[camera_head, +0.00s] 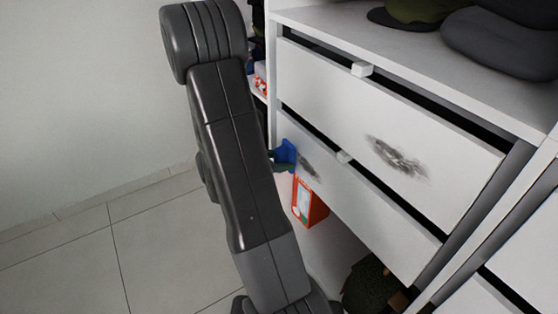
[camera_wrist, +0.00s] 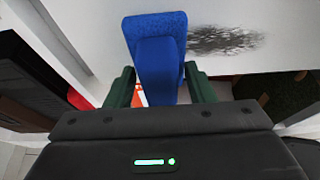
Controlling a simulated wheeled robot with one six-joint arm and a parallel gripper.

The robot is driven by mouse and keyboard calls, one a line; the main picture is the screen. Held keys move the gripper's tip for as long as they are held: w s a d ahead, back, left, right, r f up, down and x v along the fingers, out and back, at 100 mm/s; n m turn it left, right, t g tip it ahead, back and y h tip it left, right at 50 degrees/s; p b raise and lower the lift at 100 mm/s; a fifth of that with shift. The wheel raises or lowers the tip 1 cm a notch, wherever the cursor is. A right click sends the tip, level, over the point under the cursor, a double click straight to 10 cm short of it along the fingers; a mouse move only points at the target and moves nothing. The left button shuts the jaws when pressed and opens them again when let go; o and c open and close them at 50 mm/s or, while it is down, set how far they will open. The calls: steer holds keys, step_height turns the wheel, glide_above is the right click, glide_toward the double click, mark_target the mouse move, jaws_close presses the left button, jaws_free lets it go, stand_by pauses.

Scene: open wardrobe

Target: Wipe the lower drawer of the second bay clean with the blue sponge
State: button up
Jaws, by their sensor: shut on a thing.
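My gripper (camera_wrist: 160,86) is shut on the blue sponge (camera_wrist: 158,45), with a green finger on each side of it. In the head view the sponge (camera_head: 286,154) is at the left end of the lower drawer front (camera_head: 365,212), against it or very close; I cannot tell which. A dark grey smudge (camera_head: 308,168) is on that drawer front, just right of the sponge. In the wrist view the smudge (camera_wrist: 222,40) also lies right of the sponge. My arm hides part of the gripper in the head view.
The upper drawer (camera_head: 330,90) carries another dark smudge (camera_head: 397,157). White handles (camera_head: 362,69) stick out from the drawers. An orange-red box (camera_head: 309,203) is below the lower drawer. Caps (camera_head: 410,14) lie on the shelf above. The tiled floor (camera_head: 90,255) at left is clear.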

steer(key=shift+w+d, duration=0.45)
steer(key=shift+d, duration=0.1)
stand_by(0.6)
steer(key=shift+s+d+b, duration=1)
steer(key=shift+s+d, duration=0.45)
steer(key=shift+s, duration=0.55)
steer(key=shift+s+d+b, duration=0.95)
steer(key=shift+s+d, duration=0.45)
steer(key=shift+s, duration=0.55)
steer(key=shift+s+d+b, duration=1)
steer(key=shift+s+d, duration=0.45)
steer(key=shift+s, duration=0.55)
steer(key=shift+w+a+p, duration=0.45)
steer(key=shift+w+a, duration=1)
steer(key=shift+w, duration=0.55)
steer(key=shift+w+a+p, duration=0.4)
steer(key=shift+w+a, duration=1.1)
steer(key=shift+w, duration=0.55)
steer(key=shift+w+a+p, duration=0.45)
steer(key=shift+w+a, duration=1)
steer(key=shift+w, duration=0.55)
steer(key=s+a+p, duration=0.1)
steer(key=s+a, duration=0.3)
steer(key=a, duration=0.1)
steer(key=shift+a, duration=0.3)
steer(key=shift+s, duration=0.1)
